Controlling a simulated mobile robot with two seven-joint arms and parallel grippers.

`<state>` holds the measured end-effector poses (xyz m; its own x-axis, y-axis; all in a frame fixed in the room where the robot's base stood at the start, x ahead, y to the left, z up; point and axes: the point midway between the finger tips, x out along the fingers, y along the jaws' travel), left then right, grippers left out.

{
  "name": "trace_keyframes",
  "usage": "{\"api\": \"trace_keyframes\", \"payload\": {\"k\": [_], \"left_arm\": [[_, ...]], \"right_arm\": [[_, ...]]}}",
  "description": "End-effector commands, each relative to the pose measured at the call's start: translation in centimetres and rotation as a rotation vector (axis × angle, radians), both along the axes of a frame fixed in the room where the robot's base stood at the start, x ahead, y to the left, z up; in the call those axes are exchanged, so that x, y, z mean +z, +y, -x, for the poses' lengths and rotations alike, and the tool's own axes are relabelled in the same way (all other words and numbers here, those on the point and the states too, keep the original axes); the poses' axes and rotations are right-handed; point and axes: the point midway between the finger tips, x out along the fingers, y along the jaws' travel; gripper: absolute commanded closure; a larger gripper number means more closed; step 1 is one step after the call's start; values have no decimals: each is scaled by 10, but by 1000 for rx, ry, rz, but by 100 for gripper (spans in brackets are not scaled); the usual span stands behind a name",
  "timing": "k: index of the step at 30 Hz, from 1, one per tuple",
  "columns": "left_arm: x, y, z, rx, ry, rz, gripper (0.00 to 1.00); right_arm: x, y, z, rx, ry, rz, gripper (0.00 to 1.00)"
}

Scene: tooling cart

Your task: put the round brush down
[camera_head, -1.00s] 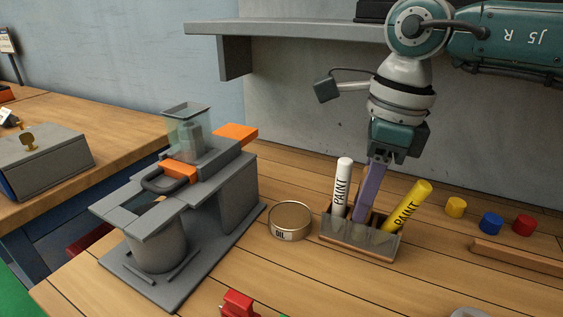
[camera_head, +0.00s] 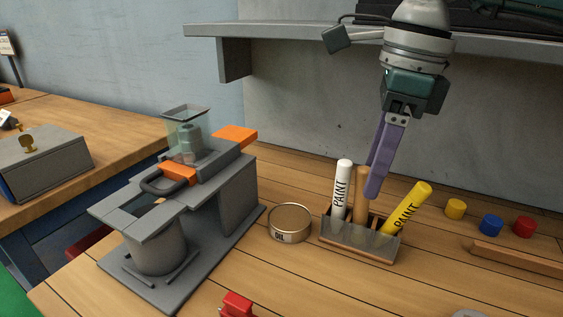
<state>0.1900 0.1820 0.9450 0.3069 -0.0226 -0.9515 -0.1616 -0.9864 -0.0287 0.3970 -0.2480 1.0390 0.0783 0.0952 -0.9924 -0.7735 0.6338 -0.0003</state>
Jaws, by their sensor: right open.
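The round brush (camera_head: 361,188) shows as a tan wooden handle standing upright in a small holder (camera_head: 350,243). Its lower end is hidden inside the holder. A white paint marker (camera_head: 341,190) stands to its left and a yellow paint marker (camera_head: 408,208) leans to the right beside it. My right gripper (camera_head: 371,182), with purple fingers, is open and empty just to the right of the handle's upper part, above the holder. My left gripper is not in view.
An oil tin (camera_head: 290,222) stands left of the holder. A grey machine (camera_head: 235,200) with orange parts is further left. Yellow (camera_head: 456,207), blue (camera_head: 490,223) and red (camera_head: 524,226) pieces lie right, behind a wooden strip (camera_head: 515,257). A grey shelf (camera_head: 290,29) overhangs at the back.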

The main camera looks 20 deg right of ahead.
Motion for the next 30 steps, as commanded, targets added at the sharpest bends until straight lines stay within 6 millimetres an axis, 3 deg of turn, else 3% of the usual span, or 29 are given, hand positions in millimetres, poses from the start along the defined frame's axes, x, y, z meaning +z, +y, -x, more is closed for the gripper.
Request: {"api": "trace_keyframes", "payload": {"k": [3,10,30], "left_arm": [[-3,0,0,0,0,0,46],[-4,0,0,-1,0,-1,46],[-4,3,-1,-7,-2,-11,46]], "right_arm": [[28,-3,1,-1,-6,1,44],[60,-6,4,-1,-2,0,44],[66,-6,5,-1,0,0,44]]}}
